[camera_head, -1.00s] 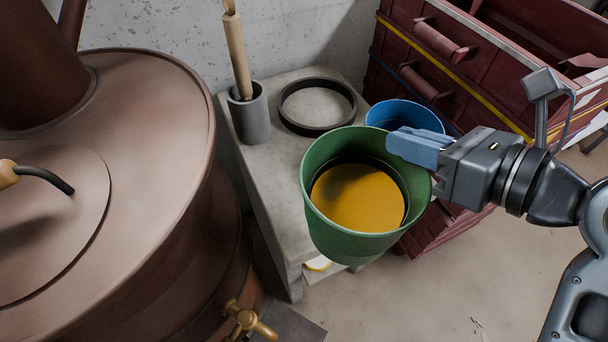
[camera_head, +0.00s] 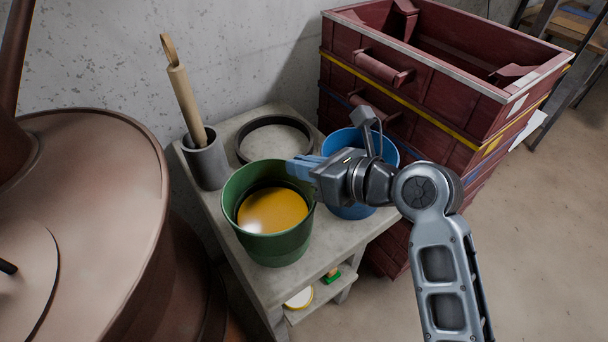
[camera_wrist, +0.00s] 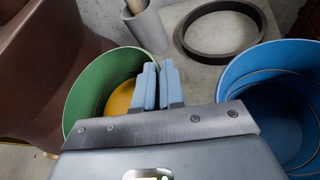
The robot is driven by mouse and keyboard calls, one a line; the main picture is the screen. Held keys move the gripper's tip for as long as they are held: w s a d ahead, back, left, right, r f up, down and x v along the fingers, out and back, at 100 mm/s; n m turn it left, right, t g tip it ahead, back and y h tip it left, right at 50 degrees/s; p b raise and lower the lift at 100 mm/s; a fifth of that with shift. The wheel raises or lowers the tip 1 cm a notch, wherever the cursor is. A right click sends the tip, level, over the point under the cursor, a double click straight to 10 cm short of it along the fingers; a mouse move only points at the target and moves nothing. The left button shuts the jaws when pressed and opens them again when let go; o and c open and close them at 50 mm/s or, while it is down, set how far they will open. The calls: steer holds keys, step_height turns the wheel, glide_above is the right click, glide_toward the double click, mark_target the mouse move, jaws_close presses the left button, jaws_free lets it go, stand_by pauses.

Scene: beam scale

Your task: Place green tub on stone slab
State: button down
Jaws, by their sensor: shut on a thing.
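The green tub (camera_head: 268,247) holds something yellow and shows at the front of the stone slab (camera_head: 345,232). My gripper (camera_head: 303,168) is shut on the tub's right rim, with its blue fingers over the wall. In the wrist view the green tub (camera_wrist: 82,88) is at the left and my gripper (camera_wrist: 157,85) grips its near right edge. The tub looks upright. It is over the slab's front part, but I cannot tell whether its base touches the slab.
A blue tub (camera_head: 372,150) stands on the slab just right of the green tub, partly behind my gripper. A dark ring (camera_head: 273,138) lies behind. A grey cup (camera_head: 207,161) with a wooden-handled tool stands back left. A copper vessel (camera_head: 100,190) fills the left; dark red crates (camera_head: 440,80) stand right.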

step_height(320, 180, down, 3)
steer(key=shift+r, duration=0.2)
steer(key=c, duration=1.2)
jaws_free()
steer(key=shift+c, duration=0.2)
steer(key=shift+s+d, duration=0.1)
steer(key=v, duration=1.1)
steer(key=shift+s+d+r, duration=0.2)
steer(key=shift+d+r, duration=0.05)
steer(key=shift+d, duration=0.05)
